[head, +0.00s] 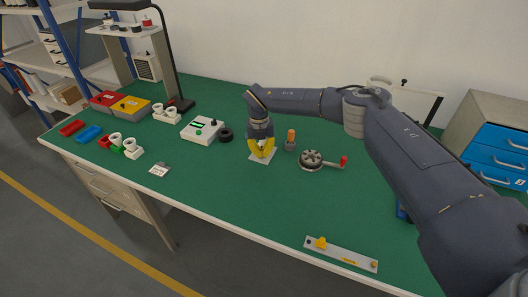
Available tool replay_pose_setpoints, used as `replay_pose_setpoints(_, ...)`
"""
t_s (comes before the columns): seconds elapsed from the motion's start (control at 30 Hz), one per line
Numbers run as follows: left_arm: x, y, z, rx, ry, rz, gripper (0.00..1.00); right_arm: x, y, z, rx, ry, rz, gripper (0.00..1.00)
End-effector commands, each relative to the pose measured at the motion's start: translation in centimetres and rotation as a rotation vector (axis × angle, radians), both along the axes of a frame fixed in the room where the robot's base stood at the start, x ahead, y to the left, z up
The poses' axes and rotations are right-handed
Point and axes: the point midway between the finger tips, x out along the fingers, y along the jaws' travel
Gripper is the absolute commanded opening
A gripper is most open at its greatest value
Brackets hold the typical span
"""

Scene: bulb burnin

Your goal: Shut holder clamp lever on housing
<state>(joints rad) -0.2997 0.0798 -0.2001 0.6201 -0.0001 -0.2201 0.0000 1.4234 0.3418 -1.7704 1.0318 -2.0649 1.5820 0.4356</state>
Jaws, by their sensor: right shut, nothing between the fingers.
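The fingers hide most of what stands on the plate, so I cannot make out a housing or a clamp lever there. Just right of the gripper stands a small grey piece with an orange top (291,136), upright and apart from the fingers. Further right is a round dark and silver device (311,158) with an arm ending in a red knob (343,161). My left gripper is not in view.
A white box with a green display (201,128) and a black ring (225,135) lie to the left. White cups, coloured trays and a black lamp (175,60) stand further left. A metal strip with a yellow piece (340,254) lies at the front edge. The front middle is clear.

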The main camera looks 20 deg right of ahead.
Motion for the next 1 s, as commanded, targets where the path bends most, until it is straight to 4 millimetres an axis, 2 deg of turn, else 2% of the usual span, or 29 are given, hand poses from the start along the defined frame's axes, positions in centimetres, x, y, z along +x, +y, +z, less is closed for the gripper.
replay_pose_setpoints(0.33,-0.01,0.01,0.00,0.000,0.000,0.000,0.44,0.09,0.56,0.07,0.001,-0.001,-0.108,0.00)
replay_pose_setpoints(0.83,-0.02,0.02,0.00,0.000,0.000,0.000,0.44,0.10,0.67,0.07,0.002,-0.002,-0.121,0.00)
replay_pose_setpoints(0.87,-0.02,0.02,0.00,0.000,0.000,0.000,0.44,0.10,0.68,0.07,0.002,-0.002,-0.121,0.01)
replay_pose_setpoints(1.0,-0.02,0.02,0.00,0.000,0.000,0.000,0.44,0.09,0.64,0.05,0.002,-0.001,-0.121,0.18)
